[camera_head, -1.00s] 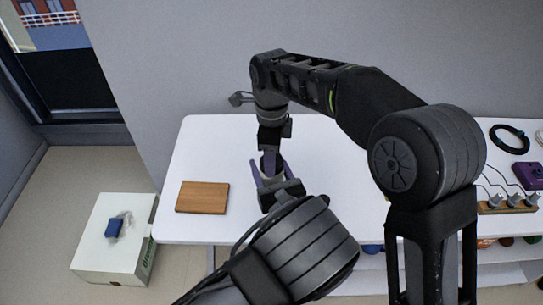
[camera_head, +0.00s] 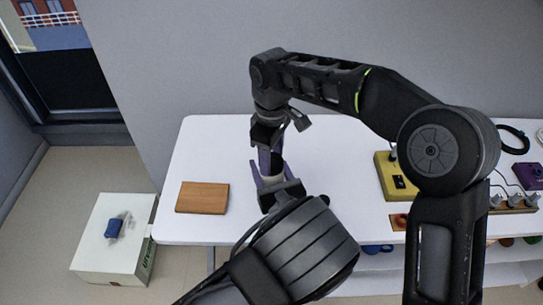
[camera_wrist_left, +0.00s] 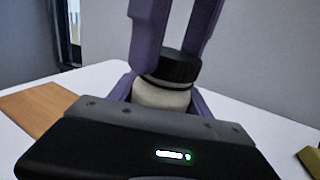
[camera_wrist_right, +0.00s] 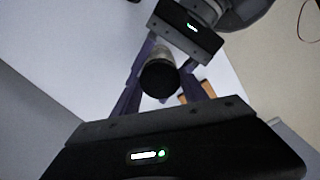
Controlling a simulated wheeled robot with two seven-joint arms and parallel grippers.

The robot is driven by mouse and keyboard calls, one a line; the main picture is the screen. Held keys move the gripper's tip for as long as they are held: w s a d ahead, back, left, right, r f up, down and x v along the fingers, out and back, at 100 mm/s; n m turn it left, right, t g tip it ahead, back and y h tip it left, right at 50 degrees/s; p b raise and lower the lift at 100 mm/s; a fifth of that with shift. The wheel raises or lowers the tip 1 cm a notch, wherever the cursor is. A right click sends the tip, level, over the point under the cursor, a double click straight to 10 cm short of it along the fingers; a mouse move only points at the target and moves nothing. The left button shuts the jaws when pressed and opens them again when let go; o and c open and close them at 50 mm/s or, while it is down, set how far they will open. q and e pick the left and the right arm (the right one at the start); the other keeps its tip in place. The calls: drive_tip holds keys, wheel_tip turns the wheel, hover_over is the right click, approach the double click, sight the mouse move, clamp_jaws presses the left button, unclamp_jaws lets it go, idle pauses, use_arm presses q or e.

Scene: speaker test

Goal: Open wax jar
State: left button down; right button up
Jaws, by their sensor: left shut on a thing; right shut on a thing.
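The wax jar has a cream body (camera_wrist_left: 162,95) and a black ribbed lid (camera_wrist_left: 174,68). It stands upright between the grippers, and the lid sits on top of the body. My left gripper (camera_head: 269,175) is shut on the body from the near side. My right gripper (camera_head: 270,152) points down from above, with its purple fingers shut on the lid. In the right wrist view the dark lid (camera_wrist_right: 159,77) shows end-on between the fingers. In the head view the jar is mostly hidden by the fingers.
The white table (camera_head: 330,165) has clear room around the grippers. A wooden board (camera_head: 202,197) lies to the left. A yellow box (camera_head: 393,178), a power strip (camera_head: 512,203) and a purple device (camera_head: 528,175) are at the right. A white box (camera_head: 112,232) stands on the floor.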

drive_tip(key=n, duration=0.5)
drive_tip(key=shift+n, duration=0.3)
drive_tip(key=n, duration=0.2)
drive_tip(key=shift+n, duration=0.4)
drive_tip(key=n, duration=1)
drive_tip(key=shift+r, duration=0.15)
drive_tip(key=shift+r, duration=0.95)
drive_tip(key=shift+r, duration=0.1)
